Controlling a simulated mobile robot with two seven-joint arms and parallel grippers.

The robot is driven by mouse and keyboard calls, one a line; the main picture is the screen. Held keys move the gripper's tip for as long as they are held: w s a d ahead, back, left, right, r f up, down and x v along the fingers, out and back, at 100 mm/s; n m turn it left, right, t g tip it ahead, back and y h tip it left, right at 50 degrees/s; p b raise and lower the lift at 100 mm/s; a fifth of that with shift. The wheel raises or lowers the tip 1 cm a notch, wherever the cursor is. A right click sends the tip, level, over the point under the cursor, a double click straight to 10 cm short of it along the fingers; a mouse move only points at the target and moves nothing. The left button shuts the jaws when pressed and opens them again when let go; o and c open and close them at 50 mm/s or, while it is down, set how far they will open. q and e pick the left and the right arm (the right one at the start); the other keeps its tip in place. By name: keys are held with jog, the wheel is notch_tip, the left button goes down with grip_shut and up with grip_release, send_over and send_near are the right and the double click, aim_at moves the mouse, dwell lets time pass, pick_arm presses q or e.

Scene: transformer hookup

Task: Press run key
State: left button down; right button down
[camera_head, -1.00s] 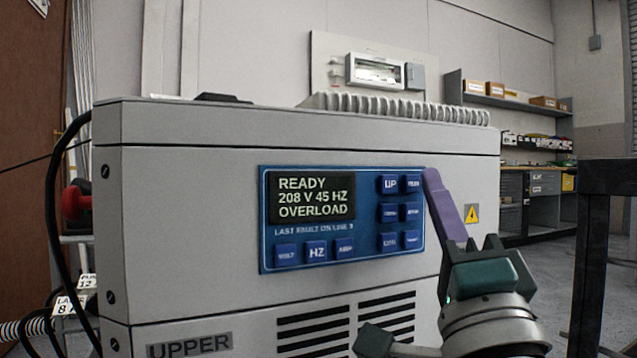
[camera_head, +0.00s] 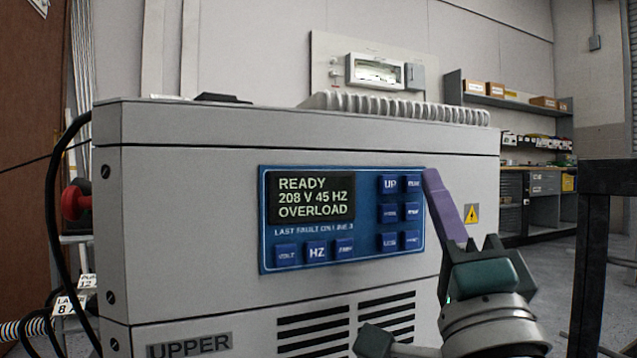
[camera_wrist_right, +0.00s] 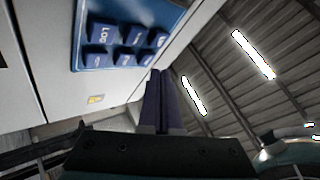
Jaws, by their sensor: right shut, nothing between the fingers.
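The blue control panel (camera_head: 365,238) is on the front of a grey cabinet. Its screen (camera_head: 311,199) reads READY, 208 V 45 HZ, OVERLOAD. Keys sit in a two-column block at its right, including UP (camera_head: 390,184); a row with HZ (camera_head: 316,251) is below. Several labels are too blurred to read, so I cannot tell which is the run key. My right gripper (camera_head: 431,176) is shut and empty, its purple fingers at the panel's upper right edge, beside the top right key (camera_head: 413,184). The right wrist view shows the shut fingers (camera_wrist_right: 160,74) beside the keys; contact is unclear.
The grey cabinet (camera_head: 200,220) fills the middle, with vents below and a yellow warning label (camera_head: 471,214) right of the panel. A black frame (camera_head: 605,178) stands at the right. Black cables (camera_head: 52,210) hang at the left. Shelves (camera_head: 510,100) stand behind.

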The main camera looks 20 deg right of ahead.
jog(key=shift+w+h, duration=0.1)
jog(key=shift+h, duration=0.2)
jog(key=shift+w, duration=0.35)
jog(key=shift+w+b, duration=0.3)
jog(key=shift+w, duration=0.05)
dwell(0.7)
jog(key=shift+s, duration=0.1)
jog(key=shift+s+p, duration=0.5)
jog(key=shift+s, duration=0.2)
jog(key=shift+s+d+p, duration=0.2)
jog(key=shift+s+p, duration=0.95)
jog(key=shift+s, duration=1.35)
